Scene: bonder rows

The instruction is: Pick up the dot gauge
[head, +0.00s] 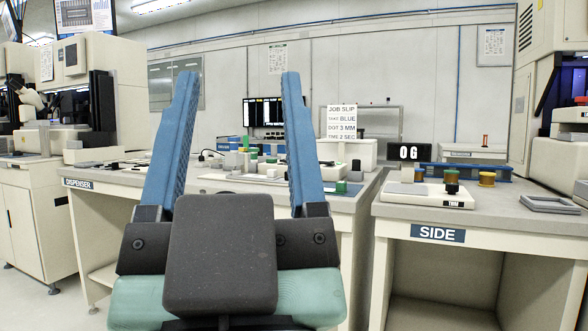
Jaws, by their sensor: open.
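My gripper (239,78) is open and empty, its two long blue fingers raised and wide apart in the foreground. It appears in front of the dispenser bench (110,183), where several small green, white, grey and dark items stand, partly hidden behind the fingers. I cannot tell which item, if any, is the dot gauge. A job slip (342,122) stands behind the bench and seems to read "BLUE", "DOT 3 MM" and "2 SEC".
At right, the side bench (540,222) holds a scale (426,195) reading "0 G", a dark-and-green piece (451,182), an orange cylinder (487,179) and a grey frame (549,204). A narrow gap separates the benches. Tall machines (100,60) stand at left and right.

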